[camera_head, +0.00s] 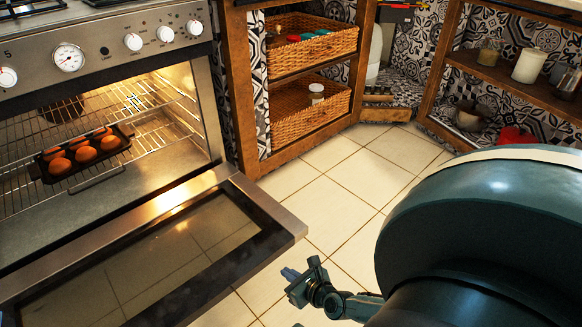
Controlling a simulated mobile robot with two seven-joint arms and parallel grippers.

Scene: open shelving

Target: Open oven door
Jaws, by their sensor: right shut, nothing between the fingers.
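The steel oven (102,43) stands at the left. Its door (200,187) is hinged at the bottom and is folded down far open, with its glass (165,262) facing up. The lit inside shows wire racks (152,112). A dark tray (60,176) with several round orange-brown items sits on a rack. My left gripper is not in view.
Wicker baskets (306,108) sit in the wooden shelving right of the oven. An open shelf (510,77) with jars and a white candle-like cylinder (529,66) stands at the right. The tiled floor (325,207) between is clear. My arm covers the lower right.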

